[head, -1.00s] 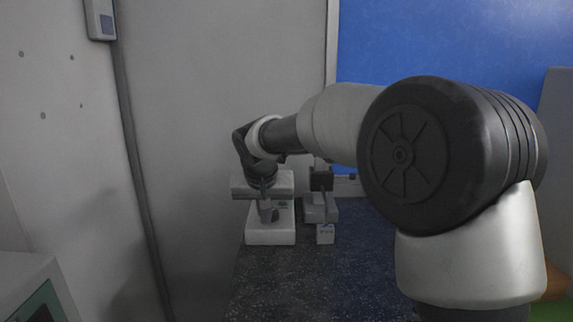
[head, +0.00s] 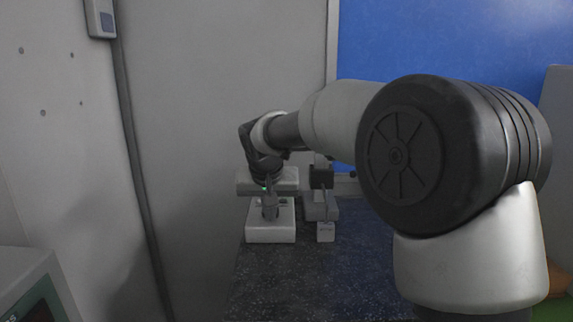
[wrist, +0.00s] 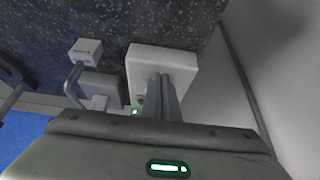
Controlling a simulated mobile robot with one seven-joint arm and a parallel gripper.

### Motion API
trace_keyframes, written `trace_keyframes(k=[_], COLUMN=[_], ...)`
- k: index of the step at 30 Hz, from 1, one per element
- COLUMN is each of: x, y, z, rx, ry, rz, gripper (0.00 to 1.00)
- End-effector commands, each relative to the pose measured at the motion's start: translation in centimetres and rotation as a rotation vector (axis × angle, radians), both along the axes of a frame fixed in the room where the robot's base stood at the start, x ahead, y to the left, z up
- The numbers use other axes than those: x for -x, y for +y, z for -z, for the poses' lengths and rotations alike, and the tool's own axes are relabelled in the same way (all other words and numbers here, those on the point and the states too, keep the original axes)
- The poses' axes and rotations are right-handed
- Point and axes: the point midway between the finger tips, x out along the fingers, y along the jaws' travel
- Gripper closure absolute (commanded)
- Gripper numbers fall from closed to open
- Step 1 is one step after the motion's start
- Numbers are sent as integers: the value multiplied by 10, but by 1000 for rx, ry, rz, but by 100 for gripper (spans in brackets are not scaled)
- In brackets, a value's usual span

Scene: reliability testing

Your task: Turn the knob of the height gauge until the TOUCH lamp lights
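A device with a pale block-shaped base (head: 270,234) stands at the back of the dark table; I take it to be the height gauge. The base also shows in the wrist view (wrist: 182,62). My gripper (head: 269,214) points down over it, its fingers close together. In the wrist view my fingers (wrist: 160,78) overlap the base. They hide the knob, and I cannot tell whether they grip it. A small green light (wrist: 135,112) glows beside the fingers; I cannot tell whether it is the TOUCH lamp. A green spot (head: 265,188) also shows in the head view.
A small pale labelled box (wrist: 85,50) and a grey block (wrist: 101,87) with a post stand close beside the base, on its right in the head view. A grey wall is close on the left. The dark speckled table (head: 310,280) is clear in front.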

Motion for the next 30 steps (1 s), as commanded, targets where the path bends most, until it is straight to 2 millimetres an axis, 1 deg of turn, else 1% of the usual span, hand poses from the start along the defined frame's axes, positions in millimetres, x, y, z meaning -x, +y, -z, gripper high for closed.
trace_keyframes(k=[2, 9, 13, 27, 30], x=[-2, 6, 7, 7, 7], y=[-1, -1, -1, 0, 0], z=[-2, -1, -5, -58, -62], rx=[0, 0, 0, 0, 0], ry=[-6, -5, -4, -2, -2], rz=[2, 1, 1, 1, 0], gripper=[100, 100, 100, 100, 100])
